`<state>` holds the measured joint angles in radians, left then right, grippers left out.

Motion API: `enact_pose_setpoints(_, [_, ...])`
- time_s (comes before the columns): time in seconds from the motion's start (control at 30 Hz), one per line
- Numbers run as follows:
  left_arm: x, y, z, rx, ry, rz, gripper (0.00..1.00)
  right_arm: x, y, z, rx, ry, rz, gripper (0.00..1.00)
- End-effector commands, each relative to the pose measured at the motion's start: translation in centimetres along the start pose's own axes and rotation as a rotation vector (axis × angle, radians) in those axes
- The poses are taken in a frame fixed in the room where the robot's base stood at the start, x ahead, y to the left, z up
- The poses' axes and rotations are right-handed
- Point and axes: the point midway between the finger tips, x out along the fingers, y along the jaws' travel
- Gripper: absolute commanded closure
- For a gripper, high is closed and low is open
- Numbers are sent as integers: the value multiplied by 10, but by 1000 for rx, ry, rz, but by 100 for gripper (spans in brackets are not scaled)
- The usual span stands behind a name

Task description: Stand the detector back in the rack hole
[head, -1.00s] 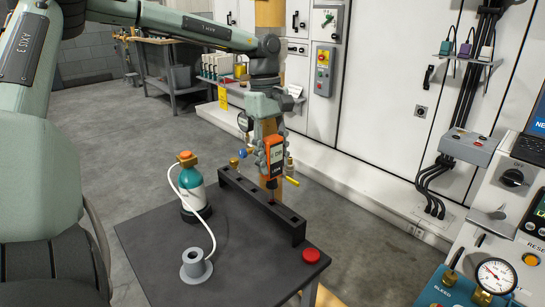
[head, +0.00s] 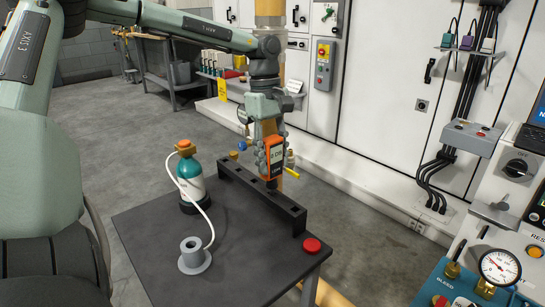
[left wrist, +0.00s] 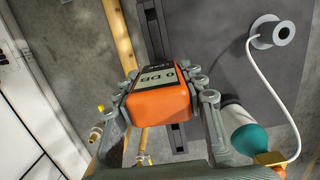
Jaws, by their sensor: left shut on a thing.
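The detector (head: 275,152) is an orange and black box with a small display. My left gripper (head: 267,150) is shut on it, with a finger on each side, and holds it upright with its lower end down at the rack. The rack (head: 292,226) is a long black bar with holes in its top, along the back edge of the dark table. I cannot tell whether the detector's lower end is in a hole or just above it. In the left wrist view the detector (left wrist: 160,98) sits between the fingers and hides part of the rack (left wrist: 154,38). My right gripper is not in view.
The table (head: 240,265) also bears a teal and white gas bottle (head: 190,182), a grey flanged cup (head: 194,257) joined to it by a white hose, and a red button (head: 312,245). Pipework with a yellow handle (head: 292,173) stands behind the rack. A gauge panel (head: 500,266) is at right.

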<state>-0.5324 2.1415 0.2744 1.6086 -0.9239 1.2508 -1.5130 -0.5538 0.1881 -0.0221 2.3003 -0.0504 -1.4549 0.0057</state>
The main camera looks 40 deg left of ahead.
Motion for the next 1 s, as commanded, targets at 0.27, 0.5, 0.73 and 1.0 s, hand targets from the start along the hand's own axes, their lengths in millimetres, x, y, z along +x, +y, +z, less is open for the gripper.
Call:
enact_pose_setpoints(0.27, [10,0,-1,0,0,0,100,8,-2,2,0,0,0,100])
enact_pose_setpoints(0.5, [17,0,-2,0,0,0,100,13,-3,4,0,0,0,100])
enact_pose_setpoints(0.73, [19,0,-3,0,0,1,50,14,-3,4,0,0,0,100])
enact_pose_setpoints(1.0, [19,0,-3,0,0,0,36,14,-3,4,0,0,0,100])
